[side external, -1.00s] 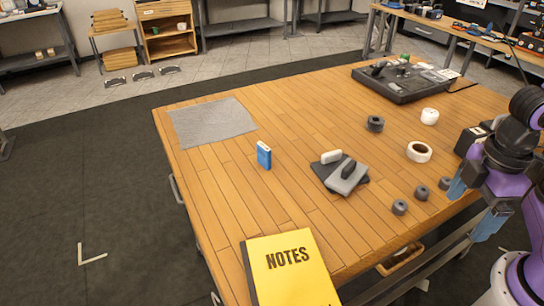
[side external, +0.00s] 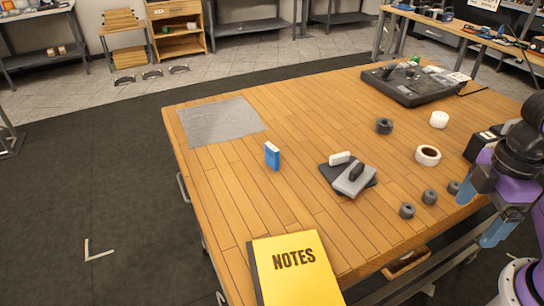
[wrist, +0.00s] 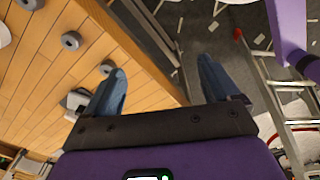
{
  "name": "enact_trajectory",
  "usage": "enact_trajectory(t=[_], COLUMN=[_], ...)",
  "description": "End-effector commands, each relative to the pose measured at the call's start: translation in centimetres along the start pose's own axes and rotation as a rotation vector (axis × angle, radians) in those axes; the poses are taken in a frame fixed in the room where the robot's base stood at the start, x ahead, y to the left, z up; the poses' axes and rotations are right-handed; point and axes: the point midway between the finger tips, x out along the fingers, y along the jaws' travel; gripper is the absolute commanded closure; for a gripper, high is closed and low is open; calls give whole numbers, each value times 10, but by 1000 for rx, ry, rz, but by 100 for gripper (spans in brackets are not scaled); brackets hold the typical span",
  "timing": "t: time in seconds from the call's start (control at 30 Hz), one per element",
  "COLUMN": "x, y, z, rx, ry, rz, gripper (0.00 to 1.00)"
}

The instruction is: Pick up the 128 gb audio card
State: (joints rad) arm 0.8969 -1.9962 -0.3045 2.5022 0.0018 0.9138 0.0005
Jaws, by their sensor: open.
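A small blue item with a white top and side (side external: 272,156) stands upright on the wooden table, left of its middle. It may be the 128 gb audio card; no lettering on it can be read. My gripper (side external: 490,205) has blue fingers and hangs at the table's right edge, far from this item. In the wrist view my gripper (wrist: 162,70) is open with nothing between the fingers. The blue item cannot be made out in the wrist view.
Grey and black pads (side external: 354,180) lie mid-table. Several dark rings (side external: 407,211) and a white tape roll (side external: 428,155) lie near my gripper. A yellow notes book (side external: 294,265) is in front, a grey cloth (side external: 220,121) at back left, a black console (side external: 412,85) behind.

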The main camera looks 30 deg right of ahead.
Motion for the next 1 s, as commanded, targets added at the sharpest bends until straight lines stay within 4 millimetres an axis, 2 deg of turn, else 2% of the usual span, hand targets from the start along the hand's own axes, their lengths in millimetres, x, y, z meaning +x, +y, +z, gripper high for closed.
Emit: enact_trajectory(t=[0.1, 0.13, 0.23, 0.27, 0.53, 0.67, 0.77, 1.0], x=[0, 0, 0, 0, 0, 2, 4, 3], y=[0, 0, 0, 0, 0, 11, 32, 107], z=[0, 0, 0, 0, 0, -3, -9, -40], rx=[0, 0, 0, 0, -1, -39, -117, -406], ry=[0, 0, 0, 0, -1, -27, -78, -264], rz=[0, 0, 0, 0, 2, 48, 141, 458], gripper=[11, 14, 47, 53, 53, 53, 53, 53])
